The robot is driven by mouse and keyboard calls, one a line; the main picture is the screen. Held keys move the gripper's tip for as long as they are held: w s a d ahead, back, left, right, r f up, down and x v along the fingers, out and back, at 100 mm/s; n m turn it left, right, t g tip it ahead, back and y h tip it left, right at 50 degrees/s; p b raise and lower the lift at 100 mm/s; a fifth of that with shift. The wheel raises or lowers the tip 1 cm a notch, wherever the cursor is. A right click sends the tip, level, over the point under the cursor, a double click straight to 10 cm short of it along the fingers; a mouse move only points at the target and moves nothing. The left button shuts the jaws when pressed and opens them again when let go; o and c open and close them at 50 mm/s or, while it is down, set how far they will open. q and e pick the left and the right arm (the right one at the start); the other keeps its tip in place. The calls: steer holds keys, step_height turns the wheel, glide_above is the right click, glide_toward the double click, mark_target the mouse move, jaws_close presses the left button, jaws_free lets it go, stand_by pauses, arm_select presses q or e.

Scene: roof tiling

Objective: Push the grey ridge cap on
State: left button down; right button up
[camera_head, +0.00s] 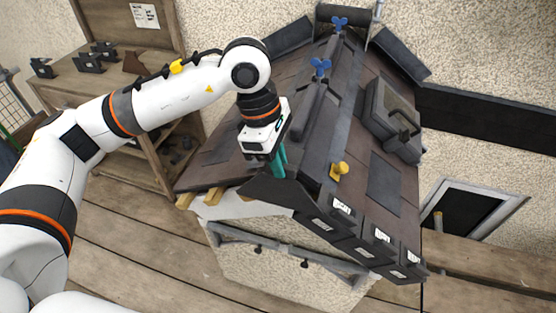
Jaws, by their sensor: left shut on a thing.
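A dark grey angled piece (268,191), which looks like the grey ridge cap, is at the near end of the roof model, at the gable peak. My left gripper (278,162) has teal fingers that point down and are shut on this piece. The fingers hide part of it, and I cannot tell how closely it sits on the ridge. The ridge behind carries two blue knobs (320,67), and a yellow knob (339,169) stands at its near right. My right gripper is not in view.
A grey skylight box (393,118) stands on the right slope. Several labelled dark tiles (365,228) line the near right eave. A wooden shelf unit (140,155) with dark parts on top stands behind at left. The plank floor (140,245) is clear at front left.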

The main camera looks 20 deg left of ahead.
arm_select(q)
steer(key=c, duration=1.4)
jaws_free()
steer(key=shift+o, duration=0.2)
steer(key=shift+r, duration=0.15)
steer(key=shift+d+p+v, duration=0.25)
steer(key=shift+p+v, duration=0.1)
steer(key=shift+v, duration=0.6)
steer(key=shift+d+p+v, duration=0.2)
steer(key=shift+p+v, duration=0.2)
steer(key=shift+v, duration=0.55)
steer(key=shift+d+p+v, duration=0.25)
steer(key=shift+p+v, duration=0.1)
steer(key=shift+v, duration=0.55)
steer(key=shift+r, duration=0.2)
steer(key=shift+s+f, duration=0.1)
